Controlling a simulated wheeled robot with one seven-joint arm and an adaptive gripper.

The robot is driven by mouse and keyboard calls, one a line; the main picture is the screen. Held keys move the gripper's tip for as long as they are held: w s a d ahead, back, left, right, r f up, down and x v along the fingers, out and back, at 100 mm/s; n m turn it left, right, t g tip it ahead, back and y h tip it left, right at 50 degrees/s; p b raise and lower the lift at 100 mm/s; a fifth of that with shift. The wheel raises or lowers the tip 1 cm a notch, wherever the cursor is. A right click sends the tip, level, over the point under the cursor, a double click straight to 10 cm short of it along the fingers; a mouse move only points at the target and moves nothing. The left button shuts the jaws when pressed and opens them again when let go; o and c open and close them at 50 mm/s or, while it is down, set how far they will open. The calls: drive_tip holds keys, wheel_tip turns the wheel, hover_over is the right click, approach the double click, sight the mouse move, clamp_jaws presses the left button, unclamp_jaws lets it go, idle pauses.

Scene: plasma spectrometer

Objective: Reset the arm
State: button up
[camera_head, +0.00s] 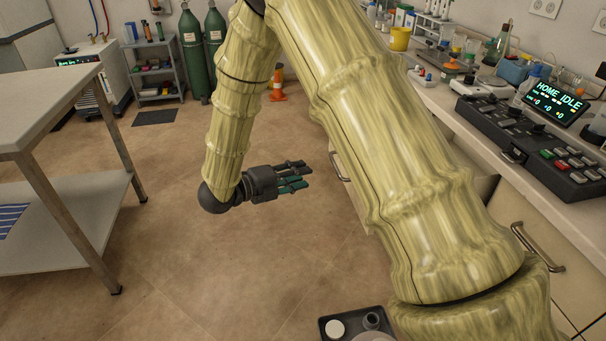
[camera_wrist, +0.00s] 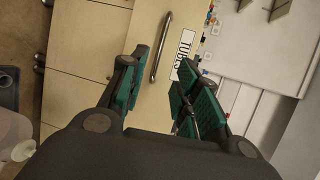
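My arm, with a pale yellow-green bamboo-like surface, fills the middle and right of the head view. It bends down at the far end to my gripper (camera_head: 300,175), which hangs over open floor left of the cabinet fronts. A screen (camera_head: 553,102) on the right bench reads "HOME IDLE".
A bench with a button console (camera_head: 535,150), bottles and a yellow cup (camera_head: 400,38) runs along the right. A grey table (camera_head: 45,110) stands at left. A dark tray (camera_head: 350,318) sits at the bottom. The middle floor is clear.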

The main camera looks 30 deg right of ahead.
idle(0.4)
wheel_tip(320, 180, down, 12)
drive_tip(key=n+t+y, duration=0.3)
drive_tip(key=n+t, duration=0.2)
drive_tip(key=n, duration=0.5)
drive_tip(key=s+a+f+n+g+y, duration=0.1)
drive_tip(key=s+a+f+n+y, duration=0.1)
drive_tip(key=s+f+n+y, duration=0.5)
drive_tip(key=s+a+f+n+y, duration=0.2)
drive_tip(key=s+f+n, duration=0.7)
drive_tip(key=f, duration=0.4)
drive_tip(key=s+a+f+n+g+y, duration=0.25)
drive_tip(key=s+n, duration=0.25)
drive_tip(key=s, duration=0.6)
drive_tip(key=s+a+f+n+g+y, duration=0.2)
drive_tip(key=s+f+n+g, duration=0.15)
drive_tip(key=s, duration=0.75)
wheel_tip(320, 180, up, 15)
drive_tip(key=p, duration=1.4)
drive_tip(key=shift+w+n, duration=0.25)
drive_tip(key=shift+n, duration=0.1)
drive_tip(key=shift+h, duration=0.25)
